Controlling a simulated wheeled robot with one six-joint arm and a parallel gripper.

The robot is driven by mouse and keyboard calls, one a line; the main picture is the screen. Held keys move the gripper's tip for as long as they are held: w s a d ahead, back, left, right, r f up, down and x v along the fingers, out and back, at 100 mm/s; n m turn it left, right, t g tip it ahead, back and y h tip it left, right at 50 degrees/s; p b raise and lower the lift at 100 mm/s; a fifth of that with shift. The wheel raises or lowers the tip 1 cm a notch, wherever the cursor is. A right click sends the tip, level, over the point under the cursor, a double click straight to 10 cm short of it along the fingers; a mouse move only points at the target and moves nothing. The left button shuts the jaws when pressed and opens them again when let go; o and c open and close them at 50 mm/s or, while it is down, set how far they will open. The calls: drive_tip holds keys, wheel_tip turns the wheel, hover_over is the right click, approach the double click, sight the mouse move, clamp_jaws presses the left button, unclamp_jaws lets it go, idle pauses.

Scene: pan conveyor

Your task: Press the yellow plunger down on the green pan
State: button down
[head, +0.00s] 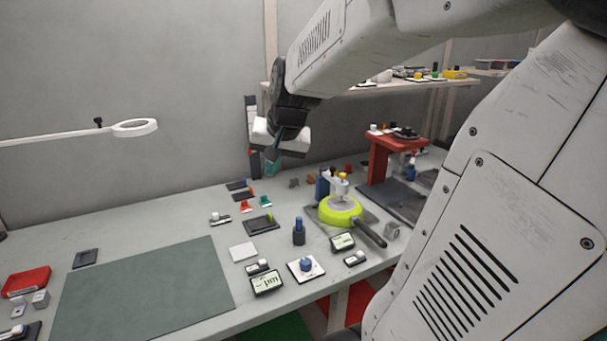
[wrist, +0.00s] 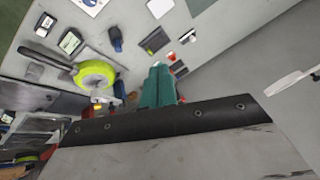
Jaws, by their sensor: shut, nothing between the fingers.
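The green pan (head: 334,215) is round and yellow-green with a dark handle. It sits on a dark plate on the table, right of centre in the head view, and shows at the left of the wrist view (wrist: 89,78). The yellow plunger (head: 342,180) stands upright at the pan, with a pale metal part below its yellow top; in the wrist view a yellow part (wrist: 119,89) shows beside the pan. My gripper (head: 269,168) is raised up and left of the pan, apart from it. Its teal fingers (wrist: 158,80) are together and empty.
Small displays (head: 267,283), a blue knob on a white plate (head: 306,267) and a dark blue bottle (head: 298,232) stand near the pan. A red stand (head: 379,159) is behind right. A green mat (head: 140,292) leaves free room at left. A ring lamp (head: 135,127) hangs left.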

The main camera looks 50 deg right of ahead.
drive_tip(key=w+d+f+m+t+h, duration=0.1)
drive_tip(key=d+m+h, duration=0.4)
drive_tip(key=d, duration=2.5)
drive_tip(key=m, duration=0.4)
drive_tip(key=shift+d+f+h, duration=0.25)
drive_tip(key=shift+f+h, duration=0.05)
drive_tip(key=shift+w, duration=0.15)
